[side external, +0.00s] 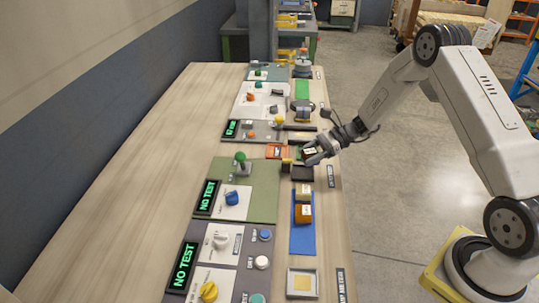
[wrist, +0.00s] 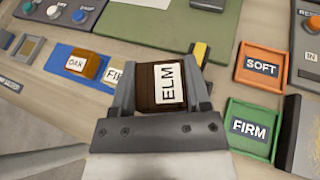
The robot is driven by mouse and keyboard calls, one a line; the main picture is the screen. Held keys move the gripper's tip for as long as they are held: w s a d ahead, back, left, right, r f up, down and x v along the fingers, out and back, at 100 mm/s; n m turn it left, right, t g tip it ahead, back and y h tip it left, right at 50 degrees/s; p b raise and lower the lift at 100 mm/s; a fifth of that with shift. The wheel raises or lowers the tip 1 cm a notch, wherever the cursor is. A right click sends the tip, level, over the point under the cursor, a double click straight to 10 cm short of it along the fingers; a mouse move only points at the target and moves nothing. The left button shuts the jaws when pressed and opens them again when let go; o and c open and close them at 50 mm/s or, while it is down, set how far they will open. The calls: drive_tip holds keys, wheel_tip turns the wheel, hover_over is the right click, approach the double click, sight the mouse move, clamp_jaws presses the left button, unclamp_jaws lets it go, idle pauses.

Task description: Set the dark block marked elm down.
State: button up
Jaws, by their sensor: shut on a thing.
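The dark block marked ELM (wrist: 162,85) is between the two fingers of my gripper (wrist: 160,92) in the wrist view, its white label facing the camera. My gripper (side external: 312,152) is shut on it. In the side view the gripper is low over the right part of the bench, near the dark pad and the coloured trays, and the block is small there. I cannot tell whether the block touches anything beneath it.
An orange SOFT tray (wrist: 261,66) and a green FIRM tray (wrist: 250,127) lie to the right in the wrist view. A blue mat (side external: 302,238) holds an OAK block (wrist: 85,64) and a block partly hidden by my finger. Panels with knobs line the bench.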

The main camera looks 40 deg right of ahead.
sight(301, 174)
drive_tip(key=shift+w+d+f, duration=0.15)
drive_tip(key=shift+w+f, duration=0.95)
drive_tip(key=shift+f, duration=0.25)
drive_tip(key=shift+w+f, duration=0.25)
drive_tip(key=shift+f, duration=1.55)
drive_tip(key=shift+f, duration=0.15)
drive_tip(key=o, duration=1.2)
drive_tip(key=shift+o, duration=0.2)
